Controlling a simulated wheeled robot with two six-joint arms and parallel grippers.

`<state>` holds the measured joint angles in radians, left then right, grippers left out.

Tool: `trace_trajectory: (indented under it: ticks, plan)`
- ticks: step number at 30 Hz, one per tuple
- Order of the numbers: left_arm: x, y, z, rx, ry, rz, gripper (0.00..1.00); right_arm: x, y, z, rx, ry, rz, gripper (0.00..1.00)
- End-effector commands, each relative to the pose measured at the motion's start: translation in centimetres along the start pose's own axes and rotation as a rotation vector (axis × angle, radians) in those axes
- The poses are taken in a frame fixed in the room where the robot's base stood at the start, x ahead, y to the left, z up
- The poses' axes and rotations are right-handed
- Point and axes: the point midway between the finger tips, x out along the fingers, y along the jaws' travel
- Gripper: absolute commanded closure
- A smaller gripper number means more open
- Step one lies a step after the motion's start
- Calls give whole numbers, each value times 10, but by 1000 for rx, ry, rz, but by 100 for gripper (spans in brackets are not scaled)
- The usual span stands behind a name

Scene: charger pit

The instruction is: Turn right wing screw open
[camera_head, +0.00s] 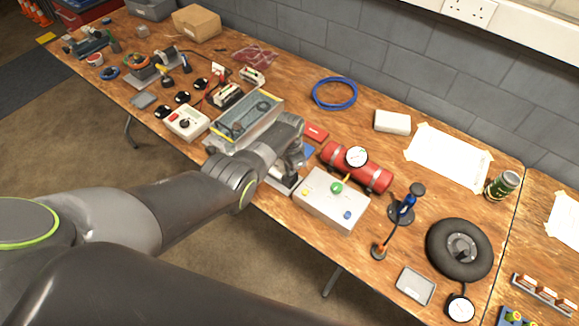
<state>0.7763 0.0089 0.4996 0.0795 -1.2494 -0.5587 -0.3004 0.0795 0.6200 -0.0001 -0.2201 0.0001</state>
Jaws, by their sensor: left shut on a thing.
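My left arm reaches in from the left across the table edge. Its gripper (293,165) points down between the clear-topped metal box (221,142) and the light grey box with a green knob (316,200). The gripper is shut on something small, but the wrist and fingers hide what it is. I cannot make out the right wing screw; it may be behind my arm or too small to see. My right gripper is not in view.
A red cylinder (376,178) with a round gauge (357,156) lies right of the gripper. A blue cable coil (335,93) lies behind. A black wheel (460,250) and a small grey tray (415,286) are at right. Free wood shows near the back wall.

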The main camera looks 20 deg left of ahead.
Motion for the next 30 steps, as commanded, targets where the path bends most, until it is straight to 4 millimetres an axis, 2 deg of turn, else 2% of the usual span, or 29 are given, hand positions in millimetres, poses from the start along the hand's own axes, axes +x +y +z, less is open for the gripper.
trace_trajectory:
  ticks: [6,15,30]
  plan:
    - [0,0,0,-171,0,0,100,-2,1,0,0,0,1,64]
    - [0,0,0,-320,0,0,100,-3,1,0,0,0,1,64]
    - [0,0,0,-371,0,0,100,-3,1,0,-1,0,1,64]
